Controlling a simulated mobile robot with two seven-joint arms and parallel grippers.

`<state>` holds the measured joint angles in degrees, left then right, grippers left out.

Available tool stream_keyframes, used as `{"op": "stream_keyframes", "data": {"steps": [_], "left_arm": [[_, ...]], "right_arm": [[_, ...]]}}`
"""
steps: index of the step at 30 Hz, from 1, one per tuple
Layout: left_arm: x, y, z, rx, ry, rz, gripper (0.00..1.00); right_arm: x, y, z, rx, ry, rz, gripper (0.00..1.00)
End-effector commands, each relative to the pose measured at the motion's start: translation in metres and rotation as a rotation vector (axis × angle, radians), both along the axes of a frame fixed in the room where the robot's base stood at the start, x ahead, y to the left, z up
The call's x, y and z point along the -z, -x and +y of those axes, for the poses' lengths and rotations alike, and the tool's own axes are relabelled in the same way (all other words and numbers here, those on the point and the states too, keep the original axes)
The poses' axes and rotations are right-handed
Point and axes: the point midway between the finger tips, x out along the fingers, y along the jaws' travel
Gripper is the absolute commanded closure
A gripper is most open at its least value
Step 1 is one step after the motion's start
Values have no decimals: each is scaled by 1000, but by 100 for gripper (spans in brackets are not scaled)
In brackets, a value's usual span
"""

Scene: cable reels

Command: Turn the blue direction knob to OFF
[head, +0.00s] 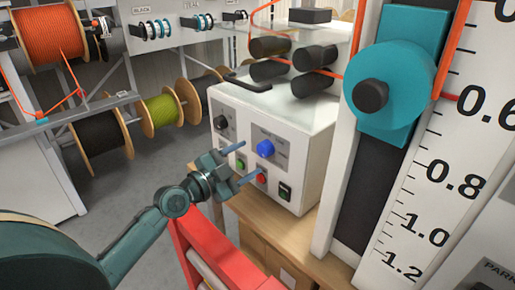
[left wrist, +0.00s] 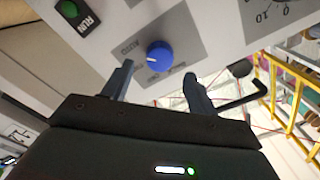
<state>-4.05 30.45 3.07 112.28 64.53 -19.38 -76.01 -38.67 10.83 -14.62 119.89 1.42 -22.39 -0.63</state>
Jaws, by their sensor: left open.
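The blue direction knob (head: 265,148) sits on a grey plate on the front panel of a white control box (head: 305,125). In the left wrist view the blue knob (left wrist: 159,55) shows a pale pointer mark on its left side, and the label AUTO is readable near it. My right gripper is not in view.
Near the knob are a green button (head: 240,164), a red button (head: 261,178), a rocker switch (head: 285,191) and a black dial (head: 222,122). Black rollers (head: 292,62) top the box. A red frame (head: 205,250) stands below my left arm. Cable reels (head: 100,140) stand left.

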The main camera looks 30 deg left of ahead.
Motion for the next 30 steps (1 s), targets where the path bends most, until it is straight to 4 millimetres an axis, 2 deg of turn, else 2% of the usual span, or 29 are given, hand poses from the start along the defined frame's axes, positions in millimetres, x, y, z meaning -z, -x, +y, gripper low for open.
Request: {"op": "stream_keyframes", "data": {"steps": [3,9,20,30], "left_arm": [[-3,-20,-7,-1,4,-1,42],[0,-40,-13,-1,1,0,42],[1,-44,-15,-1,0,2,42],[1,-43,-15,-1,0,2,69]], "right_arm": [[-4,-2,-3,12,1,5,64],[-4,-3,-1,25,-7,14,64],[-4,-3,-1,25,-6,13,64],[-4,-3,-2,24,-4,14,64]]}}
